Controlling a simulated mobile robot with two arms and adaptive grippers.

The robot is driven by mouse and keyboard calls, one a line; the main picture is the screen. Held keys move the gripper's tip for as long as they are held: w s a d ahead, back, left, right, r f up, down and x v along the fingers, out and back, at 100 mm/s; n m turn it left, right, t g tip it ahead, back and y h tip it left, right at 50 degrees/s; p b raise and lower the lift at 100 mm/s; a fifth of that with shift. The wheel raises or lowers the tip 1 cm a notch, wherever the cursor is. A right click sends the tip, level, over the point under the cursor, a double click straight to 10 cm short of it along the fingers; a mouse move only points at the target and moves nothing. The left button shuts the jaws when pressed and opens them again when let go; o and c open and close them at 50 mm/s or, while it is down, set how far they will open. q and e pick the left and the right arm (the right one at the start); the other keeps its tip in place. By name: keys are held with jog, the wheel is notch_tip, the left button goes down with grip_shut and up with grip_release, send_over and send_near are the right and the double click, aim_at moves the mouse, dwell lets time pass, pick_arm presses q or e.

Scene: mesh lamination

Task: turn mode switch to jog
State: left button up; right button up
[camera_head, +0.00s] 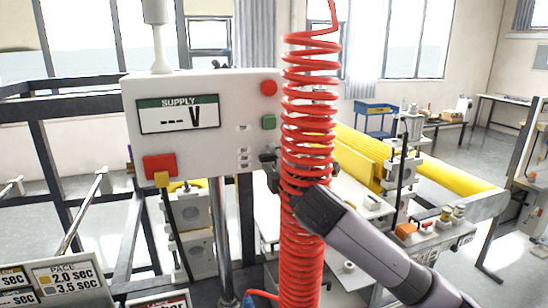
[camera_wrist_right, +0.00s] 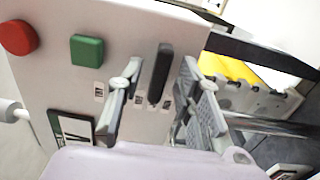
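The white control box (camera_head: 185,98) carries a "SUPPLY" display, a red button (camera_head: 269,88) and a green button (camera_head: 268,122). In the right wrist view, a black lever-shaped switch (camera_wrist_right: 160,73) stands on the panel face, near small labels I cannot read. My right gripper (camera_wrist_right: 163,100) is open, with one finger on each side of the switch in the picture. I cannot tell whether either finger touches it. In the head view, my right gripper (camera_head: 272,168) is at the panel's lower right corner, partly hidden by the red coil, which also hides the switch. My left gripper is not in view.
A red coiled hose (camera_head: 310,110) hangs in front of the panel's right edge and my right wrist. Yellow rollers (camera_head: 440,180) and machine parts stand to the right. A red block (camera_head: 159,164) sits at the panel's lower left. Dark frame rails stand at left.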

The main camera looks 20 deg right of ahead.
grip_shut()
dwell(0.4)
dwell(0.4)
jog(key=m, duration=0.8)
jog(key=shift+m, duration=0.3)
dwell(0.4)
grip_release()
